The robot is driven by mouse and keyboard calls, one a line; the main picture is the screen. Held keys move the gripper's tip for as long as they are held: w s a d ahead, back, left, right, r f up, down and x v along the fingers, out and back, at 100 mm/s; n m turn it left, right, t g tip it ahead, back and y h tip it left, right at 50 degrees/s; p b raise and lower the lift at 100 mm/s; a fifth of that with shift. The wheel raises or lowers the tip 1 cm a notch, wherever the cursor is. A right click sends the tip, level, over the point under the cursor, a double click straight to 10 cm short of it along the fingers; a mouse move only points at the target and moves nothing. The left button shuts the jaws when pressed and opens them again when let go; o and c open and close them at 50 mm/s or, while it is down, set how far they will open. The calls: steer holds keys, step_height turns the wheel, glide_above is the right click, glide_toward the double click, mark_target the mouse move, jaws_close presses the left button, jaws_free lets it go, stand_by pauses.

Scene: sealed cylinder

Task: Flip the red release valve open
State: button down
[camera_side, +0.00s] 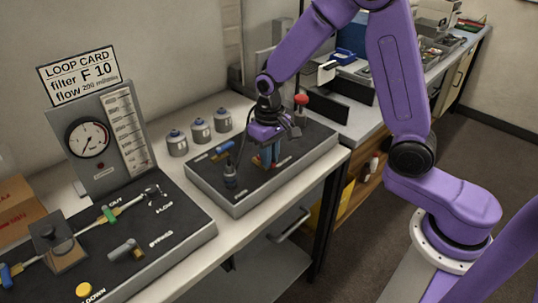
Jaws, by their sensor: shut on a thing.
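My gripper (268,160) points down over the right-hand black-topped panel (210,180). Its fingers are shut low at the panel, where blue-teal parts show beneath the purple body. A small red-orange piece, seemingly the red release valve (284,161), shows right at the fingertips. The fingers hide most of it, so its angle cannot be told. A blue-handled valve (222,147) lies to the left of my gripper on the same panel. A red knob (301,98) stands upright behind and right of my gripper.
A dark bottle-like fitting (230,175) stands close left of my gripper. Several grey canisters (200,131) stand behind the panel. The left panel (180,215) carries valves, a yellow button (84,289) and a gauge board (95,140) with a loop card (78,77).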

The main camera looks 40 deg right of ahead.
steer(key=c, duration=1.1)
jaws_free()
step_height(320, 180, up, 18)
steer(key=shift+f, duration=0.25)
steer(key=shift+s, duration=0.1)
steer(key=s+d+f+n, duration=0.1)
steer(key=s+f+n, duration=0.2)
steer(key=s, duration=0.5)
steer(key=s+d+f+n, duration=0.1)
steer(key=s+f+n, duration=0.2)
steer(key=s, duration=0.6)
steer(key=s+d+f+n, duration=0.1)
steer(key=s+f+n, duration=0.2)
steer(key=s+n, duration=0.3)
steer(key=s, duration=0.3)
steer(key=shift+s, duration=0.15)
